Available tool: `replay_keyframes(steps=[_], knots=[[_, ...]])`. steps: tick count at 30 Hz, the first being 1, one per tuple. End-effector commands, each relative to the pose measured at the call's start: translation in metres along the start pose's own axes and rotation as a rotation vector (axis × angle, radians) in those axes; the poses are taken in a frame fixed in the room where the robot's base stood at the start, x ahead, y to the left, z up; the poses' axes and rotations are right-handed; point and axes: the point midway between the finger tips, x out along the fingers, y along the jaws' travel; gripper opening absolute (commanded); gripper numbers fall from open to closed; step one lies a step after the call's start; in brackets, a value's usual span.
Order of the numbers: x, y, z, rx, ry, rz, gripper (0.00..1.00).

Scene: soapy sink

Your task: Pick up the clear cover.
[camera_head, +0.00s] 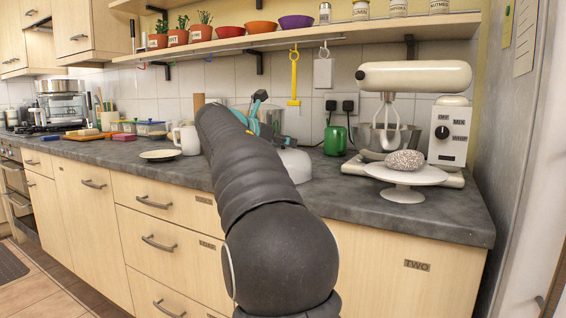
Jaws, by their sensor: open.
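My arm reaches up over the counter from the bottom of the view. My gripper (256,112), teal and black, shows partly past the arm's far end and is open. A pale, see-through rounded shape, apparently the clear cover (294,162), sits on the counter just right of my arm. The arm hides its left part. The gripper appears above and behind it in the picture; I cannot tell whether they touch. A white cake stand (403,194) to the right holds a speckled grey, rounded item (405,160) with no cover over it.
A cream stand mixer (415,77) stands behind the cake stand. A white mug (186,138) and a plate (159,155) are left of my arm. A shelf with pots (158,41) runs above.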

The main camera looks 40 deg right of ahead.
Motion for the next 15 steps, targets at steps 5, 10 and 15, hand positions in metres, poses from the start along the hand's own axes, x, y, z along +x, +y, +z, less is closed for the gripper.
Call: replay_keyframes(steps=[5, 10, 15], knots=[[0.0104, 0.0004, -0.0002, -0.001, 0.0, 0.0, 0.53], [0.0099, 0.0004, -0.0001, -0.001, 0.0, 0.001, 0.46], [0.0097, 0.0003, -0.0001, -0.001, 0.0, 0.001, 0.03]])
